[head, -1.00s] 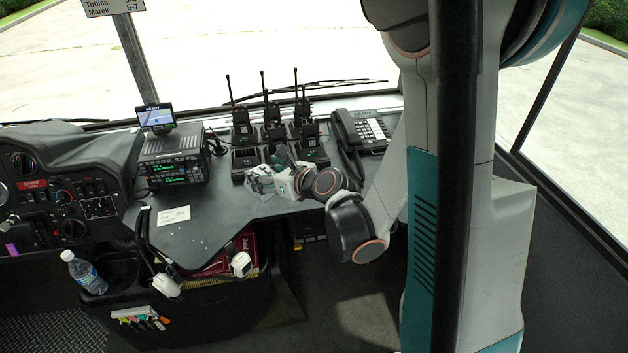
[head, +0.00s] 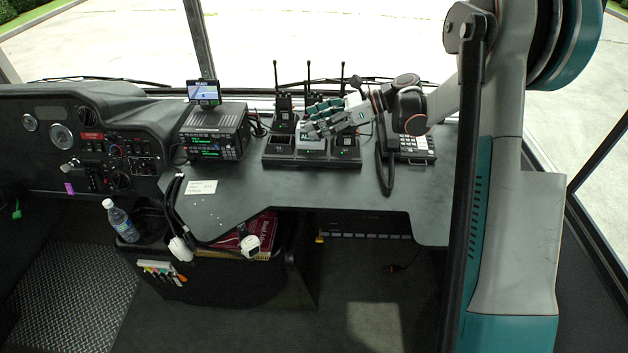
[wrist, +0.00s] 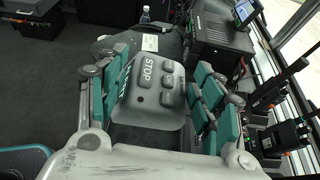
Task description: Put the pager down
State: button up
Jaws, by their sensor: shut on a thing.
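My gripper (head: 325,122) is shut on the pager (head: 310,145), a grey box with a dark label or screen whose letters start "AL". In the wrist view the pager (wrist: 152,92) sits between the green finger pads of my gripper (wrist: 155,95), with its STOP button and several smaller buttons facing the camera. In the head view the pager appears in front of the middle of the black charger rack (head: 280,160). I cannot tell whether its underside touches anything.
Several radios with antennas (head: 284,108) stand in the rack. A desk phone (head: 415,150) with a coiled cord is at right. A radio console (head: 215,132) with a small screen is at left. The dark desk (head: 300,188) is clear in front, with a white card (head: 202,187).

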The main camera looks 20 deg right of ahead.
notch_tip(320, 180, down, 19)
jog(key=b, duration=0.5)
jog(key=shift+r+b, duration=0.1)
jog(key=shift+b, duration=0.3)
jog(key=shift+r, duration=0.1)
jog(key=o, duration=1.7)
jog(key=p+v, duration=0.3)
jog(key=v, duration=0.9)
